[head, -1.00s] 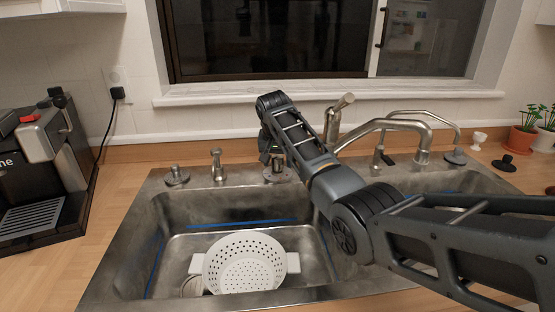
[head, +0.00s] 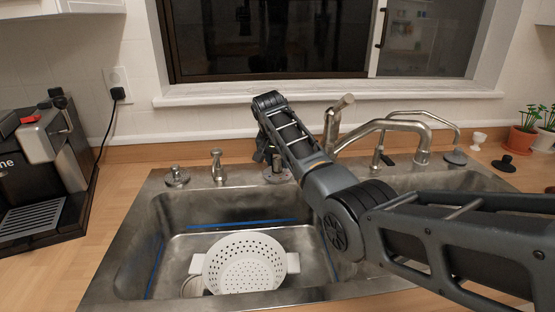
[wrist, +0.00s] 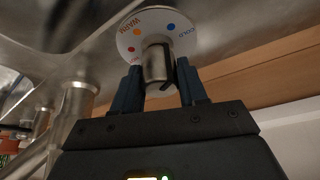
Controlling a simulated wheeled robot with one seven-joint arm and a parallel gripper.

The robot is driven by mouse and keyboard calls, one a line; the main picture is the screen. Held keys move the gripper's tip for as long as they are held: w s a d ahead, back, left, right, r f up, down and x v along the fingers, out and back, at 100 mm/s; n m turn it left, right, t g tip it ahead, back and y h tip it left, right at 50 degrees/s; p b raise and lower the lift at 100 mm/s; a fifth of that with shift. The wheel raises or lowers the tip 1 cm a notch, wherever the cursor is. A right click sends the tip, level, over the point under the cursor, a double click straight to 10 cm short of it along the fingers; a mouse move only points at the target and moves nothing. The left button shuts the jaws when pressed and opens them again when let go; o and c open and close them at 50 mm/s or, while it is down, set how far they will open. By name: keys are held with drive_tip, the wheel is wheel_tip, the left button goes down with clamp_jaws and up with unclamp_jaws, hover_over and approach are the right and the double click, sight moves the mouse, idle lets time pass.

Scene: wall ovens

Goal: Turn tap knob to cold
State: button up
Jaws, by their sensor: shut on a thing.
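The tap knob (wrist: 157,64) is a metal post standing on a round white dial (wrist: 150,22). The dial has the words WARM and COLD and coloured dots: orange, blue and red. My gripper (wrist: 161,88) is shut on the knob, with one dark finger on each side of it. In the head view my gripper (head: 268,156) reaches down to the knob's round base (head: 278,177) at the sink's back rim; my arm hides most of the knob there.
The steel sink (head: 130,245) holds a white colander (head: 245,263). A curved faucet (head: 395,124) stands right of my arm. A dispenser (head: 218,166) and a stopper (head: 177,177) stand left on the rim. A coffee machine (head: 40,170) is at far left.

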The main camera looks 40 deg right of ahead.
idle(0.3)
drive_tip(key=o, duration=1)
drive_tip(key=shift+r, duration=0.1)
drive_tip(key=shift+b+v, duration=0.35)
drive_tip(key=shift+v, duration=3.5)
